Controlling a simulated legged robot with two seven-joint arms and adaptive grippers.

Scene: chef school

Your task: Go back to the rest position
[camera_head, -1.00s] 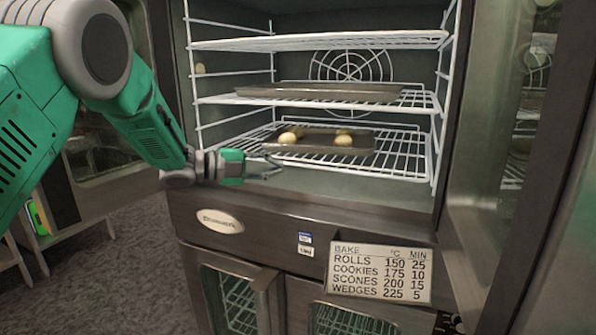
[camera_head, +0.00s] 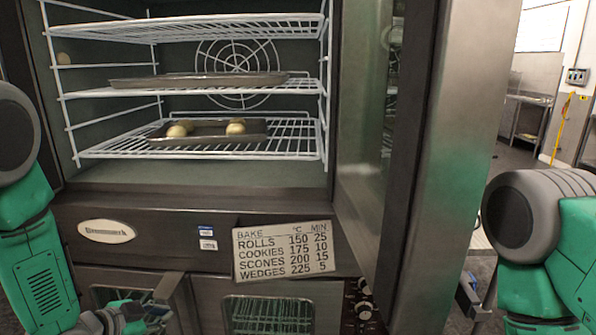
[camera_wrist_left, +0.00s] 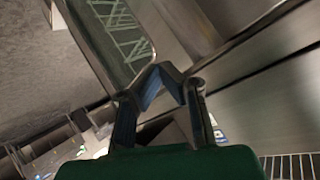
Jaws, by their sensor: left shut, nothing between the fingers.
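My left gripper (camera_head: 150,316) is low at the bottom left of the head view, in front of the lower oven doors and below the open chamber. It is shut and empty. The left wrist view shows its fingers (camera_wrist_left: 165,72) closed together, with a glass door and metal panels beyond. My right arm (camera_head: 535,235) shows at the right edge of the head view, hanging low; its gripper is out of the picture. The oven (camera_head: 190,228) stands open, with a tray (camera_head: 255,136) of pale dough pieces on the lower rack.
The open oven door (camera_head: 425,165) stands between the chamber and my right arm. A second tray (camera_head: 195,81) lies on the middle rack. A bake-time sign (camera_head: 284,251) is on the oven front. Open floor and a metal table (camera_head: 528,115) show at the far right.

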